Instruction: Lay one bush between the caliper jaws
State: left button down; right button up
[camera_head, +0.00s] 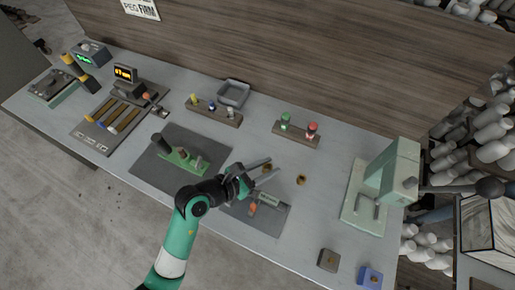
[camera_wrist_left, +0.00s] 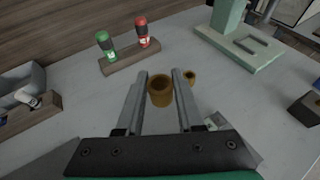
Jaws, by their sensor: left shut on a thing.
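My left gripper (camera_head: 264,170) is shut on a brass-coloured bush (camera_head: 267,169), held between its fingertips. In the left wrist view the held bush (camera_wrist_left: 160,94) stands upright between the two fingers (camera_wrist_left: 160,90), its open top showing. A second bush (camera_head: 301,180) stands on the table to the right of the gripper; it also shows in the left wrist view (camera_wrist_left: 189,77). What looks like the caliper, with a pale display (camera_head: 269,199), lies on a dark mat (camera_head: 272,222) just below the gripper. Its jaws are too small to make out. My right gripper is not in view.
A pale green press (camera_head: 358,212) stands at the right. A block with a green and a red bottle (camera_head: 297,135) stands behind the gripper. A dark mat with a green fixture (camera_head: 150,177) lies to the left. Two small blocks (camera_head: 328,260) (camera_head: 370,277) sit near the front right.

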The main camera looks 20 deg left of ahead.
pick_arm(q)
jog(key=s+d+r, duration=0.1)
jog(key=s+d+r+p, duration=0.1)
jog(key=s+d, duration=0.1)
jog(key=shift+s+d, duration=0.1)
jog(key=shift+d, duration=0.15)
